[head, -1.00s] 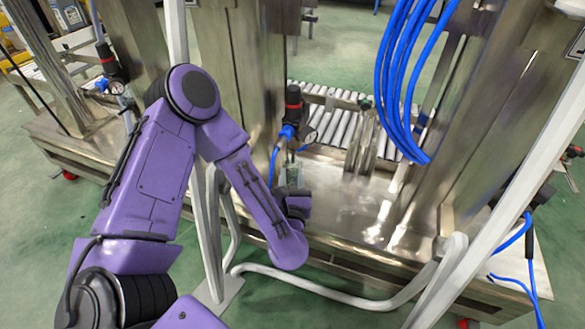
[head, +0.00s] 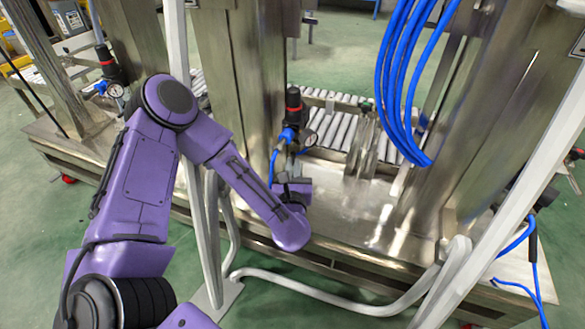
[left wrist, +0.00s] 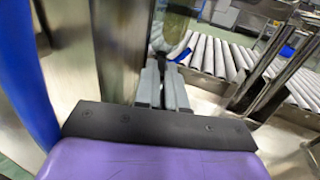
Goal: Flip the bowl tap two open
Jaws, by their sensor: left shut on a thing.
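The air regulator (head: 293,112) with a black body, red band, gauge and blue fitting stands by the middle steel post. Its clear bowl (left wrist: 178,22) shows at the top of the left wrist view, with a pale curved piece at its lower end. My left gripper (left wrist: 164,72) is just under the bowl, its two grey fingers close together. It is shut on a small part at the bowl's bottom, apparently the tap, which is mostly hidden between the fingers. In the head view the left gripper (head: 292,170) is partly hidden by my wrist. My right gripper is not in view.
A steel post (head: 245,80) stands close left of the gripper. A roller conveyor (head: 340,120) lies behind. Blue hoses (head: 400,80) hang at the right. White frame tubes (head: 330,292) cross in front. Other regulators stand at the left (head: 108,70) and right (head: 545,195).

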